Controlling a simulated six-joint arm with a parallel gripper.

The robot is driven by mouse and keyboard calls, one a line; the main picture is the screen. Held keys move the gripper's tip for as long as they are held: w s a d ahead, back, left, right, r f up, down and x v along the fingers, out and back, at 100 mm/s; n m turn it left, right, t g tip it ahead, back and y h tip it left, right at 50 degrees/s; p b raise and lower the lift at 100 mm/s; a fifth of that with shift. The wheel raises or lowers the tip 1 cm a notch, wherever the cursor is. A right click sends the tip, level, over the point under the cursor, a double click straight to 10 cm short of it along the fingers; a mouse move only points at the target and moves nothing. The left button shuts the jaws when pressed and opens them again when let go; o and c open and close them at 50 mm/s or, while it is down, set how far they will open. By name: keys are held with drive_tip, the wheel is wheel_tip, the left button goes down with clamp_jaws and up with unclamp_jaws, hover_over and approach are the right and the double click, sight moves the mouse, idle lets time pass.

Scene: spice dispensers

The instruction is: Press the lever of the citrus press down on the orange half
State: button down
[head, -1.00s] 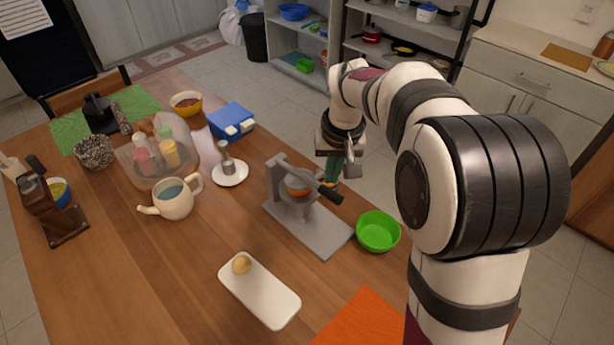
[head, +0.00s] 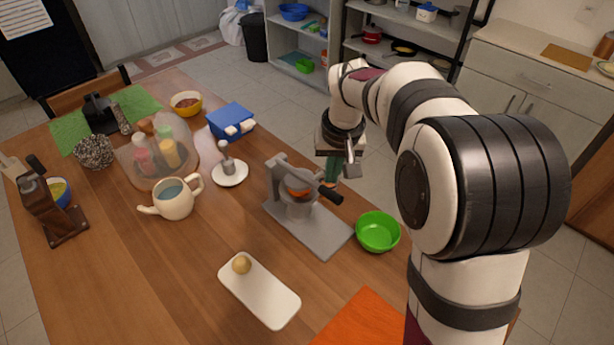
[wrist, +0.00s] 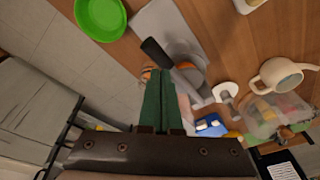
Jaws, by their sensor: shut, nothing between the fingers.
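The grey citrus press (head: 318,228) stands on the wooden table. Its lever ends in a black handle (head: 331,194) that reaches out to the right, low over the cup. An orange half (head: 298,188) shows under the lever arm on the press. My gripper (head: 333,180) is behind the press, pointing down, its green fingers close to the black handle. In the wrist view the green fingers (wrist: 159,82) are together and empty, and the black handle (wrist: 155,52) lies just beyond their tips. I cannot tell whether they touch it.
A green bowl (head: 378,231) stands close to the right of the press. A white board (head: 262,297) with a small yellowish ball (head: 241,264) lies in front. A white saucer (head: 230,175) and a teapot (head: 174,198) stand to the left. Table between them is clear.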

drive_tip(key=shift+f, duration=1.15)
idle(0.7)
drive_tip(key=shift+r, duration=2.7)
drive_tip(key=s+d+f+m+g+y, duration=0.1)
drive_tip(key=s+m, duration=0.5)
drive_tip(key=s, duration=2.6)
drive_tip(key=shift+d+f+g, duration=0.45)
drive_tip(key=shift+f+g, duration=0.15)
drive_tip(key=shift+g, duration=0.1)
